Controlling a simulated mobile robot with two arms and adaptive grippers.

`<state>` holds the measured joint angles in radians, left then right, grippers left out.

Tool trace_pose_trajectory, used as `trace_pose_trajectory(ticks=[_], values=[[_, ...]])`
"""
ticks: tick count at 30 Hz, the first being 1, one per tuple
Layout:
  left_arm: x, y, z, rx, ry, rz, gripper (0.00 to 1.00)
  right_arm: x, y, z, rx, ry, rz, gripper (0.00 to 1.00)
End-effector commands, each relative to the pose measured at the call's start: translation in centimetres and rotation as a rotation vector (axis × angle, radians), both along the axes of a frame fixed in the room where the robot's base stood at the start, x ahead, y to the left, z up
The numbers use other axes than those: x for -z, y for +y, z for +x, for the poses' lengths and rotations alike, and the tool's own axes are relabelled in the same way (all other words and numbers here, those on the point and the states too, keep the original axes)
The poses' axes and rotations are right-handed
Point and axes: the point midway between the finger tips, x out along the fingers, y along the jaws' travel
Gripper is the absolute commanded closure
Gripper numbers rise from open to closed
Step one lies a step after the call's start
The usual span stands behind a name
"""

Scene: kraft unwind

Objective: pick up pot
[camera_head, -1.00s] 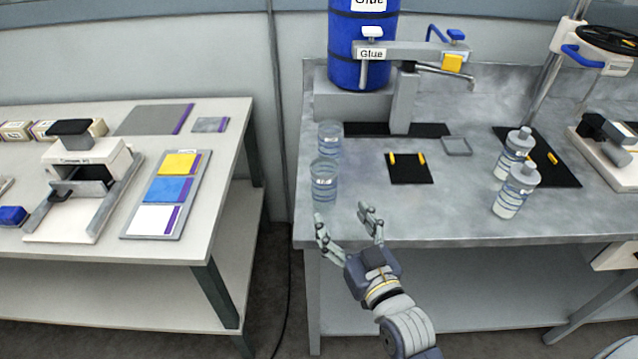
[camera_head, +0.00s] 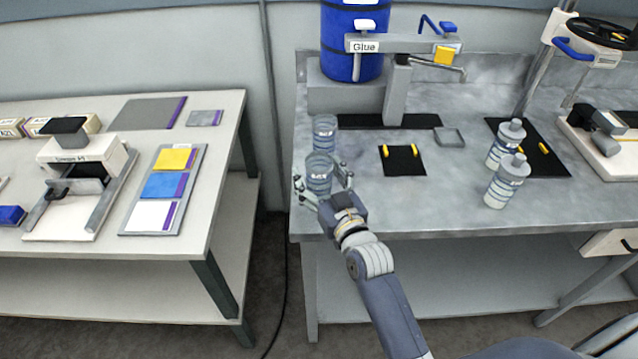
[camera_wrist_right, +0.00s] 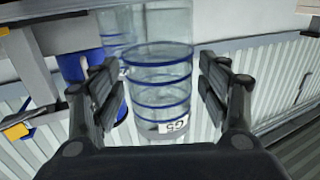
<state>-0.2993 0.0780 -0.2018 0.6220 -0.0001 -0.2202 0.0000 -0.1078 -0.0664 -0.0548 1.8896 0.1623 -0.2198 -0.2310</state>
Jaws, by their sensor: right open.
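A clear pot with blue bands (camera_head: 319,172) stands upright near the front left corner of the metal table. It also shows in the right wrist view (camera_wrist_right: 158,85), with a white label low on its side. A second similar pot (camera_head: 325,130) stands just behind it. My right gripper (camera_head: 323,184) is open, with one finger on each side of the nearer pot. In the wrist view the pot stands between the open fingers (camera_wrist_right: 160,95), with a gap visible on the right; contact cannot be told. My left gripper is not in view.
Two capped bottles (camera_head: 505,183) stand right on the metal table (camera_head: 400,215). A blue glue drum (camera_head: 352,50) and dispenser arm (camera_head: 405,46) are at the back. A black mat (camera_head: 404,166) lies mid-table. A white table (camera_head: 225,150) stands left across a gap.

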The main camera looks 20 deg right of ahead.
Motion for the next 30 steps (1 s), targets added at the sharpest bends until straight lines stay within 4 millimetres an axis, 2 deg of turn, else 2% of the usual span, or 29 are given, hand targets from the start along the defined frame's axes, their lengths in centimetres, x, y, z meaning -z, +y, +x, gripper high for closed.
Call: trace_pose_trajectory(ticks=[7, 12, 14, 24, 30], values=[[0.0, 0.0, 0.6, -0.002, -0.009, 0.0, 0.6, 0.1, 0.0, 0.1, 0.0, 0.0, 0.001, 0.33], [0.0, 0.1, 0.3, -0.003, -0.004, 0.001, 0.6, 0.1, 0.0, 0.1, 0.0, 0.0, 0.001, 0.72], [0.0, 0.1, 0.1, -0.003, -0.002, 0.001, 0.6, 0.1, 0.0, 0.1, 0.0, 0.0, 0.001, 0.81], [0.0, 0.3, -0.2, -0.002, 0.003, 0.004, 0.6, -0.1, 0.0, 0.1, 0.0, -0.001, 0.001, 0.82], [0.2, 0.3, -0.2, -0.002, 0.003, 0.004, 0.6, -1.5, 0.0, 0.1, 0.001, -0.005, 0.002, 0.82]])
